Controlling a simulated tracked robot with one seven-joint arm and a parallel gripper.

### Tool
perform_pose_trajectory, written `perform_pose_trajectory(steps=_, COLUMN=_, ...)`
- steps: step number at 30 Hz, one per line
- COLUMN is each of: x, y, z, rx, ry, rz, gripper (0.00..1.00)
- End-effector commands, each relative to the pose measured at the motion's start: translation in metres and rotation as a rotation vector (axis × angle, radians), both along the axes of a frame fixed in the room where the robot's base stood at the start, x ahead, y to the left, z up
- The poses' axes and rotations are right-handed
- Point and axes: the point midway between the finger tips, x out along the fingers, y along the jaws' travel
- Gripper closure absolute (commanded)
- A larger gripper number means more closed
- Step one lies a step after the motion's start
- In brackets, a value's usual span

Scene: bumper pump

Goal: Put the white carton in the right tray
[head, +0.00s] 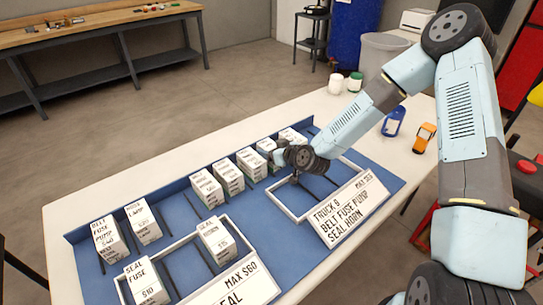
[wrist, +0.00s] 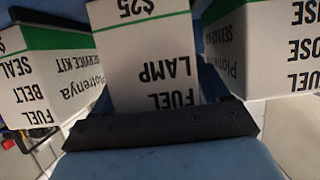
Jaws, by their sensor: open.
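Several white cartons with black print stand on the blue mat, so I cannot tell by colour which one is meant. My gripper (head: 281,157) is open at the right part of the back row, beside a carton (head: 267,148). In the wrist view a carton marked FUEL LAMP $25 (wrist: 150,60) stands upside down in the picture, directly ahead of a dark finger edge (wrist: 160,128). Whether the fingers touch it is unclear.
Neighbouring cartons stand close on the left (wrist: 45,80) and right (wrist: 265,45) in the wrist view. The left tray (head: 185,240) holds two cartons (head: 215,240). A blue item (head: 394,121) and an orange item (head: 423,138) lie at the table's right.

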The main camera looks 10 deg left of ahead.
Motion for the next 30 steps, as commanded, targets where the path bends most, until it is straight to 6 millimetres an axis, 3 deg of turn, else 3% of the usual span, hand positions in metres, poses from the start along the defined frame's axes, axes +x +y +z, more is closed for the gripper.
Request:
perform_pose_trajectory(steps=8, x=0.0021, y=0.0022, z=-0.0013, rx=0.000, ry=0.000, rz=0.000, gripper=0.26)
perform_pose_trajectory(steps=26, x=0.0021, y=0.0020, z=-0.0010, rx=0.000, ry=0.000, rz=0.000, gripper=0.82)
perform_pose_trajectory(steps=30, x=0.0020, y=0.0020, z=-0.0008, rx=0.000, ry=0.000, rz=0.000, gripper=0.83)
